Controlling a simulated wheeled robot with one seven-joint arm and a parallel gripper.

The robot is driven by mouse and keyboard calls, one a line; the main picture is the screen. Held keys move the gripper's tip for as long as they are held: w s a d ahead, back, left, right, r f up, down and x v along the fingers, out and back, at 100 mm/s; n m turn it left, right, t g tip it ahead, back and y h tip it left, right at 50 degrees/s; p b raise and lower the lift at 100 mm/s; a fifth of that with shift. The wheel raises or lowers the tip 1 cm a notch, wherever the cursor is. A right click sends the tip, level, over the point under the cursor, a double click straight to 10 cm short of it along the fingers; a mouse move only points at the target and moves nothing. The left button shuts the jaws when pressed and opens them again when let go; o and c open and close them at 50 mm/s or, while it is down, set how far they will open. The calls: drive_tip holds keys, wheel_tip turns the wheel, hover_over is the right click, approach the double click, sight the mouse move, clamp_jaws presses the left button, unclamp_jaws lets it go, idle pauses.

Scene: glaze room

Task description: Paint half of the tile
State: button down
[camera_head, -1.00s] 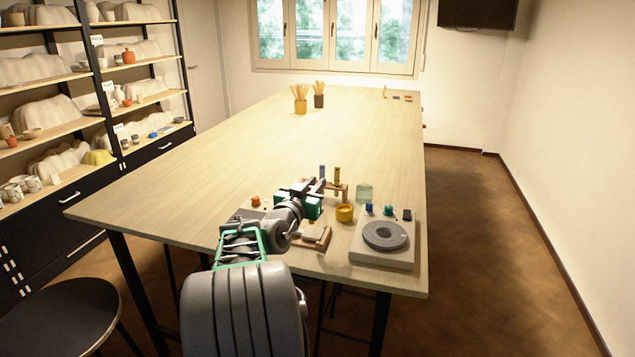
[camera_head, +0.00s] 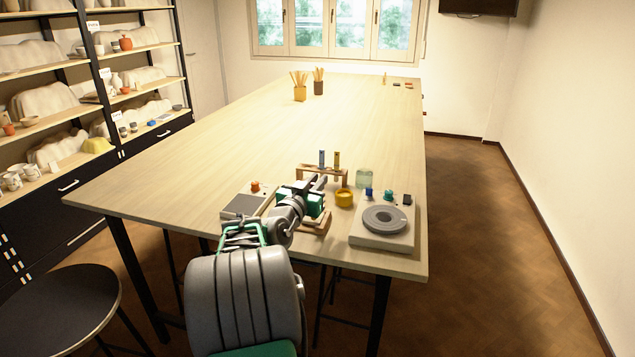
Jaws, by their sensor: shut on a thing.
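My gripper (camera_head: 318,184) is at the near end of the long wooden table, just in front of a small wooden rack (camera_head: 345,177). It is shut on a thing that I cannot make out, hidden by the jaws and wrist.
A grey disc (camera_head: 388,219) on a pale base stands at the near right. A yellow ring-shaped pot (camera_head: 344,199), a glass jar (camera_head: 364,178) and small coloured pots are close by. Two tool holders (camera_head: 300,92) stand farther back. The middle of the table (camera_head: 230,145) is clear.

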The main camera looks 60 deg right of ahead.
drive_tip(key=shift+a+f+b, duration=0.1)
drive_tip(key=shift+f+b, duration=0.4)
drive_tip(key=shift+b, duration=0.4)
idle(0.4)
drive_tip(key=d+b, duration=0.1)
drive_tip(key=b, duration=0.2)
drive_tip(key=d+b, duration=0.2)
drive_tip(key=b, duration=0.1)
drive_tip(key=d+b, duration=0.2)
drive_tip(key=b, duration=0.2)
drive_tip(key=shift+s+d, duration=0.1)
drive_tip(key=shift+s, duration=0.25)
idle(1.8)
drive_tip(key=shift+r, duration=0.1)
